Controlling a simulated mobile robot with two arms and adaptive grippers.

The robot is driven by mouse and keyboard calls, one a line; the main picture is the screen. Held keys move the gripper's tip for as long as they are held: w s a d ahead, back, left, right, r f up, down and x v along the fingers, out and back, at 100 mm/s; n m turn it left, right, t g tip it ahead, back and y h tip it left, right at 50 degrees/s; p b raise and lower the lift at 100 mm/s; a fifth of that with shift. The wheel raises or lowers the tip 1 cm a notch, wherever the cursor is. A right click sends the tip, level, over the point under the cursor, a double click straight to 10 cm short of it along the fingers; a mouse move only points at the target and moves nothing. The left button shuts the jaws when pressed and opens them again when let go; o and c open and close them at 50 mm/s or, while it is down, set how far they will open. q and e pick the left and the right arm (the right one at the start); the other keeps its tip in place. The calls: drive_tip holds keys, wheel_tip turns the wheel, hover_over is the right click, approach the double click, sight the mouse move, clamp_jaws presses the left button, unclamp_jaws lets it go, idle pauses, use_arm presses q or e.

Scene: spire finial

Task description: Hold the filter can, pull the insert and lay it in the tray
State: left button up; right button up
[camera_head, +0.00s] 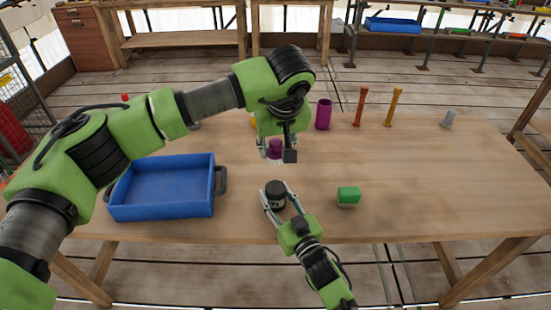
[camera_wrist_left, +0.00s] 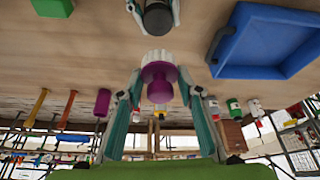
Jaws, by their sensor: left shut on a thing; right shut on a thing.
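The insert (camera_head: 275,147) has a purple knob and a white pleated body; it also shows in the left wrist view (camera_wrist_left: 158,72). My left gripper (camera_head: 277,153) is shut on its purple knob and holds it above the can, apart from it. The black filter can (camera_head: 275,190) stands upright on the table, and its top also shows in the left wrist view (camera_wrist_left: 158,17). My right gripper (camera_head: 274,200) is shut around the can from the front. The blue tray (camera_head: 163,212) lies left of the can and looks empty.
A green block (camera_head: 348,196) lies right of the can. The table's right side is mostly clear.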

use_arm(q)
drive_tip(key=shift+r, duration=1.45)
use_arm(e)
drive_tip(key=o, duration=1.2)
drive_tip(key=shift+o, duration=0.2)
drive_tip(key=v, duration=1.1)
drive_tip(key=shift+s+d, duration=0.2)
drive_tip(key=shift+s, duration=0.25)
